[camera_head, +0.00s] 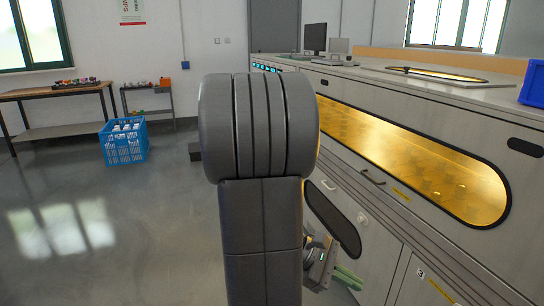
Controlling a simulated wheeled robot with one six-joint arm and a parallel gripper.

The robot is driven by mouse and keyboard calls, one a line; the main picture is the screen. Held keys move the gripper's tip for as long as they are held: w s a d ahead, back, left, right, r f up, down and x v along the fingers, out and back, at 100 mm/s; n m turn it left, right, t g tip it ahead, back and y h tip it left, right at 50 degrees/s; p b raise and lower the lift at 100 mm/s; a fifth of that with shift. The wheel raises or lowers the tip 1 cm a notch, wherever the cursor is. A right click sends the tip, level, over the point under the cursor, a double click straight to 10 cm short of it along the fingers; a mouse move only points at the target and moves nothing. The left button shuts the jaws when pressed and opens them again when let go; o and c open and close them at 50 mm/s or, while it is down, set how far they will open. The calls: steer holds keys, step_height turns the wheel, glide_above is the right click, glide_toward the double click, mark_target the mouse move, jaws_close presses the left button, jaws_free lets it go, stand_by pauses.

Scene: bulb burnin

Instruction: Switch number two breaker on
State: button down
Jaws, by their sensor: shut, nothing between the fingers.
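My arm fills the middle of the view. My gripper (350,279) shows low at the right of the arm, beside the lower front of the long grey machine (375,192). Its green fingers look closed together, with nothing seen between them. A row of small teal-lit parts (267,69) sits at the machine's far end, partly behind my arm; I cannot tell whether these are breakers. No breaker numbered two can be made out, and my arm hides part of the machine front.
A blue crate (124,142) with white items stands on the floor at left, near a workbench (55,92) and a small side table (148,101). A monitor (315,38) and a blue bin (532,84) stand on the machine top. The left floor is largely clear.

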steer(key=w+a+f+n+t+h+b, duration=0.3)
steer(key=w+a+f+n+t+b, duration=0.1)
steer(key=w, duration=0.6)
steer(key=w+a+f+n+t+h+b, duration=0.4)
steer(key=w+a+f+n+t, duration=0.1)
steer(key=w, duration=0.6)
steer(key=shift+w+a+f+n+t, duration=0.2)
steer(key=shift+a+n+t, duration=0.3)
steer(key=shift+n, duration=0.3)
steer(key=shift+a, duration=0.1)
